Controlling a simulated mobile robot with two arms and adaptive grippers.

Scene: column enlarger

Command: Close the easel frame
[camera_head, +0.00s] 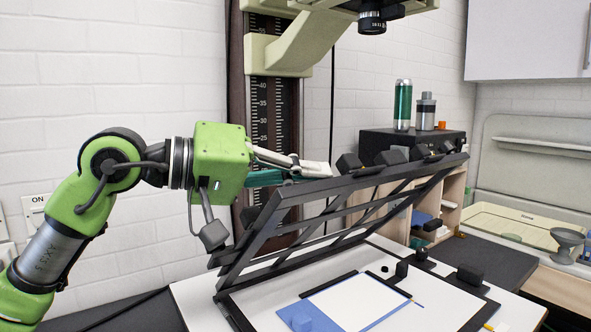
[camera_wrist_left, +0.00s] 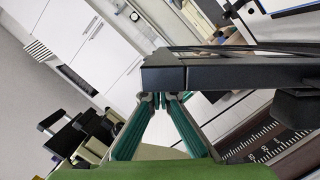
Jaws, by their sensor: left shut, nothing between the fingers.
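The black easel frame (camera_head: 345,185) stands tilted up above its base, with its bars slanting over the white baseboard (camera_head: 200,295). In the left wrist view the fingertips (camera_wrist_left: 161,98) are together and empty, right at the dark bar of the frame (camera_wrist_left: 215,75). I cannot tell whether they touch it. My right gripper is not in view.
The enlarger column (camera_head: 272,110) stands behind the frame, and the enlarger lens (camera_head: 372,22) hangs above. A black box (camera_head: 375,143) with a green cylinder (camera_head: 403,105) and a grey bottle (camera_head: 426,112) is behind. A sink tray (camera_head: 520,228) and funnel (camera_head: 566,243) are at right.

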